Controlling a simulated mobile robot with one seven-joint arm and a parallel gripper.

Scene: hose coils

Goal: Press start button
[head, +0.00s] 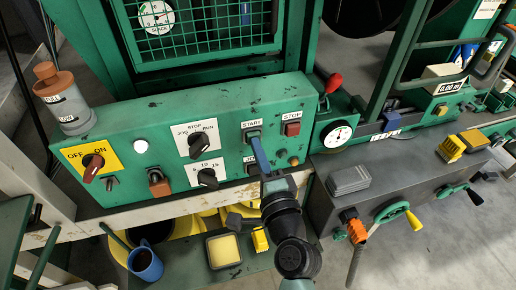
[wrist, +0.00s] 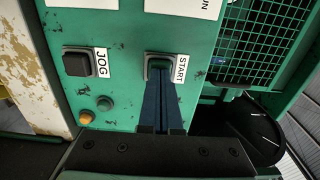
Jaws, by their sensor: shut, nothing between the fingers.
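The green START button (head: 252,136) sits on the green control panel (head: 120,141), under a white START label. In the wrist view the START button (wrist: 158,66) is at upper middle, in a dark frame. My gripper (head: 256,144) reaches up to the panel with its blue fingers shut and empty. In the wrist view my gripper tips (wrist: 159,76) are at the lower edge of the button and overlap it. They look to be touching it or very close; I cannot tell if it is pressed in.
A red STOP button (head: 292,129) is right of START. A black JOG button (wrist: 78,64) is close by, with small amber and green lamps below. Rotary knobs (head: 207,178) and a red OFF/ON switch (head: 93,166) are further left. A gauge (head: 338,134) is to the right.

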